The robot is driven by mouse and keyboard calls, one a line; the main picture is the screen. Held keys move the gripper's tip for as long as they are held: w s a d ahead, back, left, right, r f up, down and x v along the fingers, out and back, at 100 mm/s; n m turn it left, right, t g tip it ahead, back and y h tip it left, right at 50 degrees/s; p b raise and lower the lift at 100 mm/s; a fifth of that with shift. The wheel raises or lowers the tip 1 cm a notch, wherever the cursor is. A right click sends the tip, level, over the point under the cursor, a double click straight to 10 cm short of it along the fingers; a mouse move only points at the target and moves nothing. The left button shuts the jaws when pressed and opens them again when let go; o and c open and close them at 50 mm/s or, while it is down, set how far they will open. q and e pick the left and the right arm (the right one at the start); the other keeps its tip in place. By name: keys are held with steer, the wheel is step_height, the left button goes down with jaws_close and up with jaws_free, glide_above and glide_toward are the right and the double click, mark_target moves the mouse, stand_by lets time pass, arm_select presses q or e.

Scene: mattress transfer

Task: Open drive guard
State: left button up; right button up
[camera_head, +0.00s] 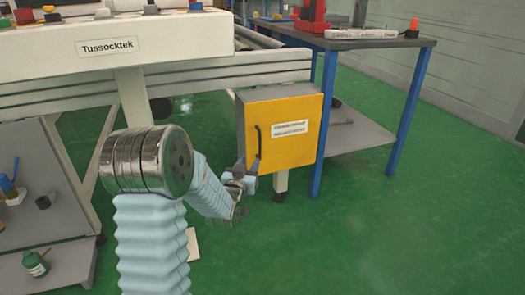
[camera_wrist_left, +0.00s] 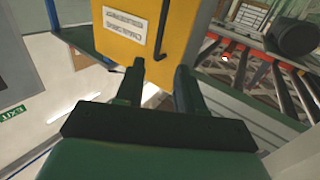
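The drive guard is a yellow box front (camera_head: 285,130) with a white label and a black bar handle (camera_head: 257,142) along its left side. It looks closed. In the left wrist view the yellow guard (camera_wrist_left: 178,28) appears upside down, with its handle (camera_wrist_left: 163,35) running toward the fingers. My left gripper (camera_head: 247,165) is at the handle's lower end. In the wrist view its two fingers (camera_wrist_left: 160,70) stand apart, with the handle's end in or just beyond the gap. I cannot tell whether they touch it. My right gripper is not in view.
A workbench (camera_head: 385,42) with blue legs and a lower shelf stands right of the guard. A white machine frame labelled Tussocktek (camera_head: 60,43) spans the upper left. A grey lower shelf (camera_head: 60,272) is at left. Green floor (camera_head: 390,235) is clear at right front.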

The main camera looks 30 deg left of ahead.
arm_select(q)
steer(key=x, duration=1.2)
steer(key=shift+f, duration=0.1)
jaws_close()
